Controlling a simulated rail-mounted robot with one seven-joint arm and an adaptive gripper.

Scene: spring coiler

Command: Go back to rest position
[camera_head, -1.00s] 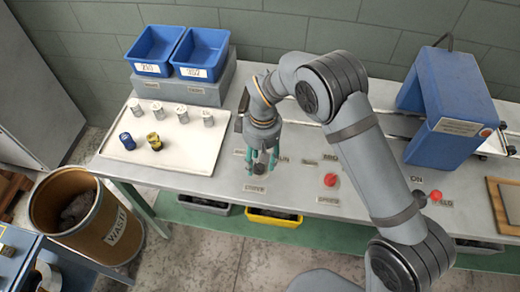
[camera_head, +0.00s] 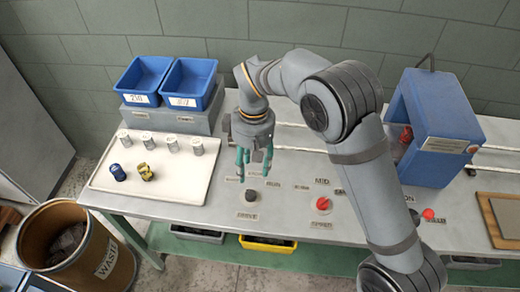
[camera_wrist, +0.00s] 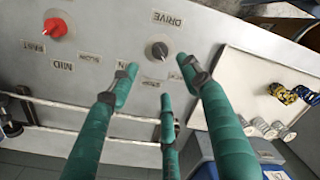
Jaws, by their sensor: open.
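My gripper (camera_head: 253,170) has teal fingers and hangs above the steel table. Its fingers are spread and hold nothing. The black knob (camera_head: 251,195) by the DRIVE label is in front of and below the fingertips, apart from them. In the wrist view the open fingers (camera_wrist: 160,82) point toward the panel. The black knob (camera_wrist: 158,50) shows between and beyond the two outer fingertips there.
A red knob (camera_head: 323,204) and a red button (camera_head: 428,214) are right of the gripper. The blue machine (camera_head: 440,130) stands at the right. A white tray (camera_head: 190,192) with several small cylinders is at left, with blue bins (camera_head: 188,82) behind. A waste drum (camera_head: 38,222) stands front left.

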